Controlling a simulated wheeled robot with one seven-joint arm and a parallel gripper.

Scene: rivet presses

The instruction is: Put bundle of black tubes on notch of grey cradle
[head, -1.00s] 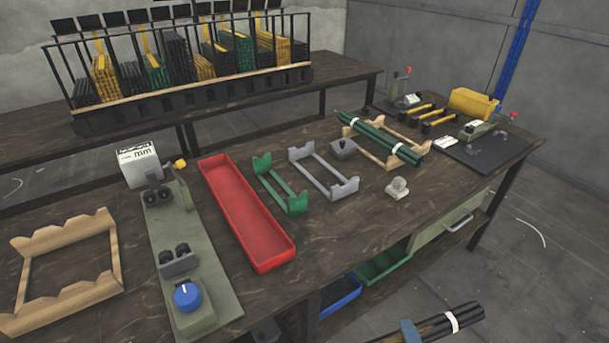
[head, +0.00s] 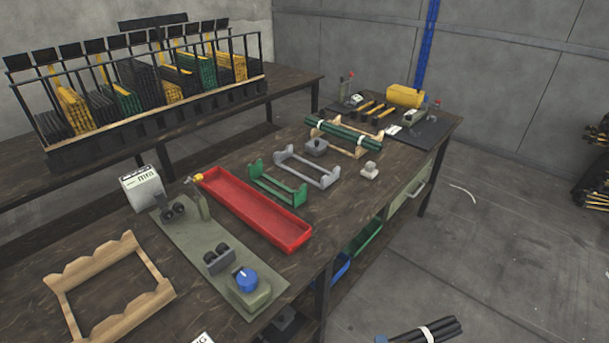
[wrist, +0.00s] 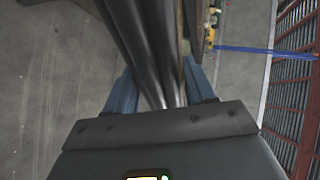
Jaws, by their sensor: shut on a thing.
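The bundle of black tubes (head: 430,332) shows at the bottom edge of the head view, with a white band round it. In the wrist view the tubes (wrist: 146,40) run between the two blue fingers of my gripper (wrist: 160,92), which is shut on them. The bundle is off the bench, in front of its near side. The grey cradle (head: 323,179) stands empty on the bench, between the green cradle and the wooden cradle that holds green tubes. Its notched end plates face up. Most of my gripper is out of the head view.
A green cradle (head: 262,188), a red tray (head: 292,238) and a green-grey press plate (head: 185,245) stand left of the grey cradle. A dark grey block (head: 316,147) and a pale knob (head: 370,171) stand close to it. A wooden cradle (head: 72,312) is at front left.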

